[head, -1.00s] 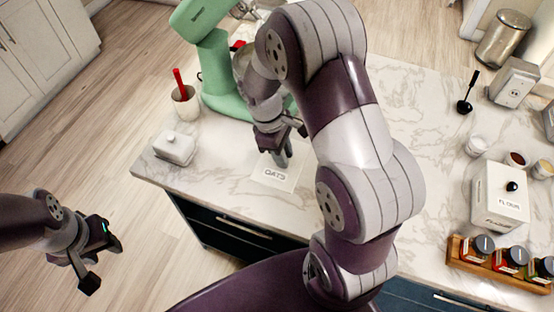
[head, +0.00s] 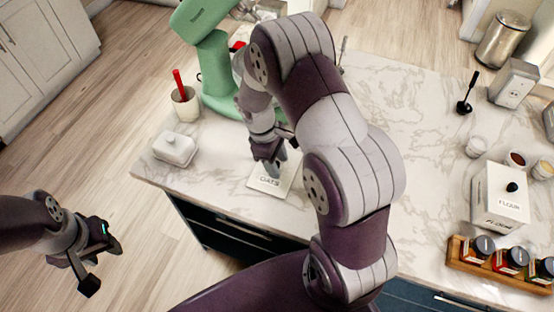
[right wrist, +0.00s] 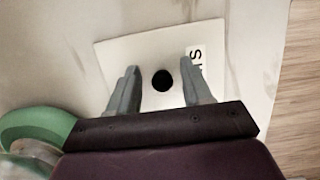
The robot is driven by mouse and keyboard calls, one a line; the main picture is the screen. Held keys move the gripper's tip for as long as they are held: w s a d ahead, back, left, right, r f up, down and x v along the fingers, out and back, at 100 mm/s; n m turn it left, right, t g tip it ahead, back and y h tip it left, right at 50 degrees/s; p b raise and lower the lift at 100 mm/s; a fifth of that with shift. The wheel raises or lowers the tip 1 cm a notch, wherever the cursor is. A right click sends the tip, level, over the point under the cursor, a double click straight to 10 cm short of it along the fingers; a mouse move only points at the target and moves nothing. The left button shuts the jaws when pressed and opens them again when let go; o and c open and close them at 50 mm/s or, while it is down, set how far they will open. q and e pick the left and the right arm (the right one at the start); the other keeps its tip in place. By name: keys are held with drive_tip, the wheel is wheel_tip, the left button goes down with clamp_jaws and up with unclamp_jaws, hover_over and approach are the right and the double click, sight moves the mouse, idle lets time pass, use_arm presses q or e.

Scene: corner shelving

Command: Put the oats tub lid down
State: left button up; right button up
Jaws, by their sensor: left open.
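The white oats tub (head: 283,184) is on the marble counter near its front edge, its OATS label facing front. In the right wrist view a white square top with a round black knob (right wrist: 163,80) shows beside part of the label; I take this to be the lid (right wrist: 145,48). I cannot tell how the lid sits on the tub. My right gripper (right wrist: 160,70) is open above it, one finger on each side of the knob with gaps between. The right gripper (head: 274,166) partly hides the tub in the head view. My left gripper (head: 103,266) is open and empty, off the counter.
A green stand mixer (head: 219,70) stands behind the tub. A white butter dish (head: 174,150) and a cup (head: 186,108) are to its left. A flour tub (head: 498,199) and spice rack (head: 492,266) stand at right. Bare counter (head: 425,140) lies between.

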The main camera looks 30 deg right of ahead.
drive_tip(key=shift+r, duration=0.4)
drive_tip(key=p+v, duration=0.3)
drive_tip(key=v, duration=0.9)
drive_tip(key=s+a+r+m+t+y, duration=0.1)
drive_tip(key=s+a+r+m+t, duration=0.1)
drive_tip(key=s+m, duration=0.5)
drive_tip(key=s+a+t, duration=0.1)
drive_tip(key=s, duration=0.3)
drive_tip(key=shift+a+m+t+y, duration=0.35)
drive_tip(key=shift+m+t+y, duration=0.05)
